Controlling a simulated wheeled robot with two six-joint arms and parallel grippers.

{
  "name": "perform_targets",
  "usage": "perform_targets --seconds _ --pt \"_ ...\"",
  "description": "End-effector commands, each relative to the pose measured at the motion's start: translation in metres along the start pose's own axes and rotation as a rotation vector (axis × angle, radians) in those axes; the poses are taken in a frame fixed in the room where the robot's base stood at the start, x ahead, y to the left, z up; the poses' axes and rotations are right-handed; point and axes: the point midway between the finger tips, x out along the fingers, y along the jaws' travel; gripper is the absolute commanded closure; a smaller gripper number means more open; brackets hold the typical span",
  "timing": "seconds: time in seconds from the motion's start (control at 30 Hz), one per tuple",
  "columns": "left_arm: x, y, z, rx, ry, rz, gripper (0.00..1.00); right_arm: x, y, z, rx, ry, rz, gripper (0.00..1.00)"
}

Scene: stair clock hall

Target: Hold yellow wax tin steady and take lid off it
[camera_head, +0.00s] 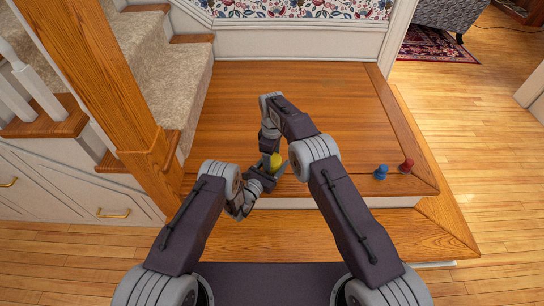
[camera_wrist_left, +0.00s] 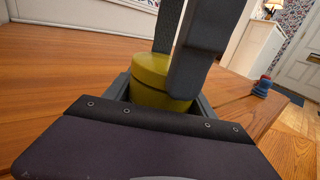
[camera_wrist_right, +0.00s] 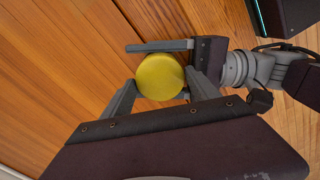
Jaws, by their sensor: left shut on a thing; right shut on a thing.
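The yellow wax tin (camera_head: 276,161) stands on the wooden landing, mostly hidden by my grippers in the head view. My left gripper (camera_head: 266,173) is shut around its lower body (camera_wrist_left: 160,97), low over the wood. My right gripper (camera_head: 272,153) reaches down from above, its fingers on both sides of the tin's upper part. The round yellow lid (camera_wrist_right: 160,77) shows from above between the right fingers. In the left wrist view a seam line runs below the lid (camera_wrist_left: 151,64), which sits level on the body. I see no clear gap there.
A blue knob-like object (camera_head: 381,172) and a red one (camera_head: 406,166) stand near the landing's right front corner. A wooden newel post (camera_head: 130,110) and carpeted stairs (camera_head: 180,90) rise at the left. The landing behind the grippers is clear.

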Motion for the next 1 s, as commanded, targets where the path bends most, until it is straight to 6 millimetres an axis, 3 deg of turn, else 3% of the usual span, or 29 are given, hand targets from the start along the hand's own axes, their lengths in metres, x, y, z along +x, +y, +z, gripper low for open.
perform_targets --seconds 0.2,0.4,1.0 --pt "-0.0001 -0.0002 -0.0001 0.000 0.001 0.000 1.00 -0.0010 -0.0001 0.0000 -0.713 0.000 0.000 0.79" --pt "-0.0001 -0.0002 -0.0002 0.000 0.001 0.000 1.00 -0.0012 -0.0001 0.0002 -1.130 0.000 0.000 0.79" --pt "-0.0001 -0.0001 -0.0002 0.000 0.001 0.000 1.00 -0.0012 -0.0001 0.0002 -1.185 0.000 0.000 0.79"
